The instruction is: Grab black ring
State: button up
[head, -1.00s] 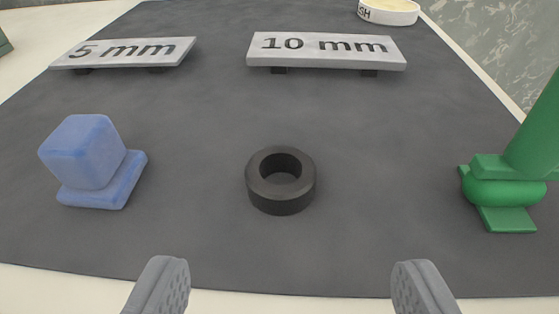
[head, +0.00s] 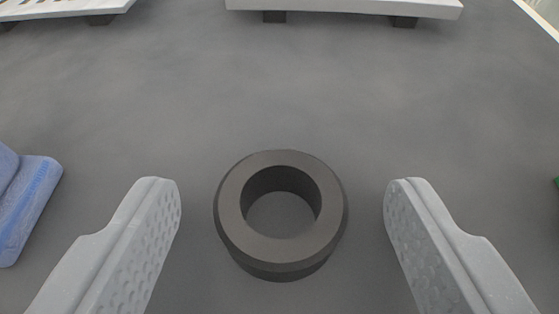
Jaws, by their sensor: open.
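The black ring (head: 281,251) lies flat on the dark grey mat (head: 230,85) in the middle of the head view, its hole facing up. My gripper (head: 282,205) is open, with one grey finger to the left of the ring and one to the right. Mat shows between each finger and the ring, so neither finger appears to touch it. How high the fingertips are above the mat is hard to tell.
A blue block (head: 25,205) is cut off at the left edge, outside my left finger. A raised grey plate (head: 345,6) stands at the top, and another plate (head: 60,9) at top left. A sliver of green shows at the right edge. The mat beyond the ring is clear.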

jog(key=c, duration=1)
jog(key=shift+c, duration=0.2)
